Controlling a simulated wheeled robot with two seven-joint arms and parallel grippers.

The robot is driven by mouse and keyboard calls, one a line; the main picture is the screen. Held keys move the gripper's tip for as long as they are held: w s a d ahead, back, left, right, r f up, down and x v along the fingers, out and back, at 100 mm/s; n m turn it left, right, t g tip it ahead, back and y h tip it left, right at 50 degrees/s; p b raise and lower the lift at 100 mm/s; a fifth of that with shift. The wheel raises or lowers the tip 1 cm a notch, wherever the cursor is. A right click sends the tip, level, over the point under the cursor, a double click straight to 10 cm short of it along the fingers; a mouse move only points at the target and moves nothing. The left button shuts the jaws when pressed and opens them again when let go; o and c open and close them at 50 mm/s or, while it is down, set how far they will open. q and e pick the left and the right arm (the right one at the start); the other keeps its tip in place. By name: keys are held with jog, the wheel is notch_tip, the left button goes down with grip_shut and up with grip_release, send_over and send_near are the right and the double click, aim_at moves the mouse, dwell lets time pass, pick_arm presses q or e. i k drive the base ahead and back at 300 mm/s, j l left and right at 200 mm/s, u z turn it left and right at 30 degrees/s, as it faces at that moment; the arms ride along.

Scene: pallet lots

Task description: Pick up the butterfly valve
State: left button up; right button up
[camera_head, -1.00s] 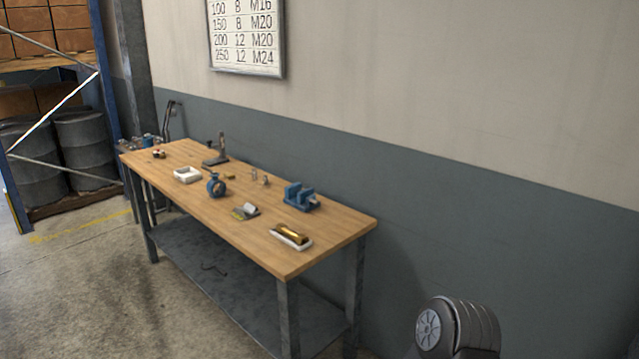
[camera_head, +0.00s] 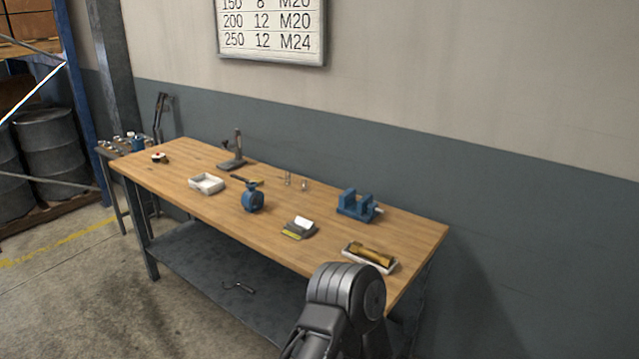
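The butterfly valve (camera_head: 252,197) is a small blue round-bodied part standing on the wooden workbench (camera_head: 200,155), left of the middle. Nothing covers it in the head view. One of my arms rises at the bottom of the picture, overlapping the bench's front edge, well to the right of the valve and apart from it. I see no gripper fingertips of either arm.
A white tray (camera_head: 207,184) sits left of the valve, a stand (camera_head: 234,156) behind it. A grey device with a white top (camera_head: 300,227), a blue vise (camera_head: 357,204) and a tray with a brass cylinder (camera_head: 371,255) lie to its right. A wall stands behind the bench.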

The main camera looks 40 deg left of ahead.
aim_at(248, 197)
jog(key=k+j, duration=0.1)
jog(key=j, duration=0.3)
jog(key=j+z, duration=0.1)
jog(key=j, duration=0.3)
jog(key=k+j, duration=0.15)
jog(key=j, duration=0.25)
jog(key=k+j+z, duration=0.1)
jog(key=j, duration=0.3)
jog(key=k+j, duration=0.1)
jog(key=j, duration=0.25)
jog(key=k+j+z, duration=0.1)
jog(key=j, duration=0.3)
jog(key=k+j, duration=0.15)
jog(key=j, duration=0.25)
jog(key=k+j+z, duration=0.1)
jog(key=j, duration=0.25)
